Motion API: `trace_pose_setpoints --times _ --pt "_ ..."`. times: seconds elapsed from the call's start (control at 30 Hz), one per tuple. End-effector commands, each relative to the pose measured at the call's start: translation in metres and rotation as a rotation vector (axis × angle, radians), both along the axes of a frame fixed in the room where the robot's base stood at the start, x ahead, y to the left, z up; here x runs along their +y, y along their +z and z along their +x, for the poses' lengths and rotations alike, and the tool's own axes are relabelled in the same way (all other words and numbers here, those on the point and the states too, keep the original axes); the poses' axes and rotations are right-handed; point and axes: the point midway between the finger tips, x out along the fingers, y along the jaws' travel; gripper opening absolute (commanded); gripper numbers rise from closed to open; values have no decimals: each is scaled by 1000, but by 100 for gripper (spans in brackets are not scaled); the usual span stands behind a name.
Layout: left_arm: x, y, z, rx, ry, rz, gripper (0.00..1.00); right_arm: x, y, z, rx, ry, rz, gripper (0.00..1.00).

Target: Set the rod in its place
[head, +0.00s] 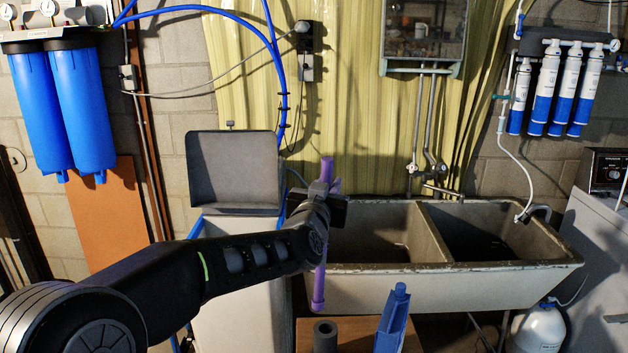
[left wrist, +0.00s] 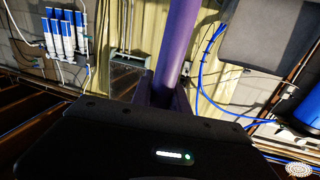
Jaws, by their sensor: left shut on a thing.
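The rod (head: 319,285) is long, purple and roughly upright, with a slight tilt. My left gripper (head: 326,190) is shut on its upper part and holds it in the air in front of the sink's left end. In the left wrist view, the rod (left wrist: 177,45) runs up from between the fingers of my left gripper (left wrist: 163,98). A short dark hollow cylinder (head: 325,336) stands on a brown wooden surface (head: 350,335), below the rod's lower end and apart from it. My right gripper is not in view.
A blue upright object (head: 393,320) stands right of the cylinder. A double stone sink (head: 450,285) is behind. A pale cabinet with an open dark lid (head: 235,170) is at left. Blue filter housings (head: 70,105) and hoses hang on the wall.

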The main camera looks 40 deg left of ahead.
Motion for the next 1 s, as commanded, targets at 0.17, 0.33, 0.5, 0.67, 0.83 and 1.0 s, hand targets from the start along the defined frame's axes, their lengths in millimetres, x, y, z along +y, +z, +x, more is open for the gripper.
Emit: trace_pose_setpoints --times 0.17,0.33,0.5,0.67,0.83,1.0 --pt "-4 -5 1 -16 -14 -38 0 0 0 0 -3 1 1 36" --pt "-4 -5 1 -19 -14 -44 0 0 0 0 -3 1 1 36" --pt "-4 -5 1 -19 -13 -44 0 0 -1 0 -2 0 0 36" --pt "-4 -11 1 -19 -13 -44 0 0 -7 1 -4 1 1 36" --pt "-4 -25 1 -19 -13 -44 0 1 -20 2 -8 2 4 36" --pt "-4 -41 1 -19 -13 -43 0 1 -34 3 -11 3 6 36"
